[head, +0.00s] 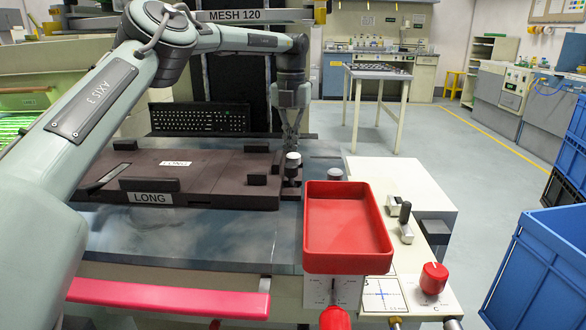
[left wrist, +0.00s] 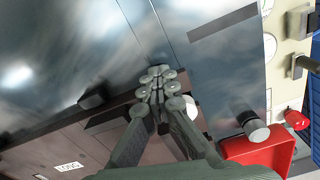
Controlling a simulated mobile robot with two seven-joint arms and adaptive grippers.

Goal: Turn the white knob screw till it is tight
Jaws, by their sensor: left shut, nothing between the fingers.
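The white knob screw (head: 293,159) stands upright on a dark post at the right end of the dark brown plate (head: 218,163). My left gripper (head: 292,147) is shut and empty, pointing down just above the knob; I cannot tell whether they touch. In the left wrist view the closed fingertips (left wrist: 157,84) lie over the plate's edge. Part of a white knob (left wrist: 190,109) shows beside the right finger, the rest hidden behind it. My right gripper is in no view.
A red tray (head: 348,262) stands right of the plate, with a grey knob (head: 335,174) behind it. A black keyboard (head: 199,118) stands behind the plate. A red knob (head: 434,277) and levers are on the right panel.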

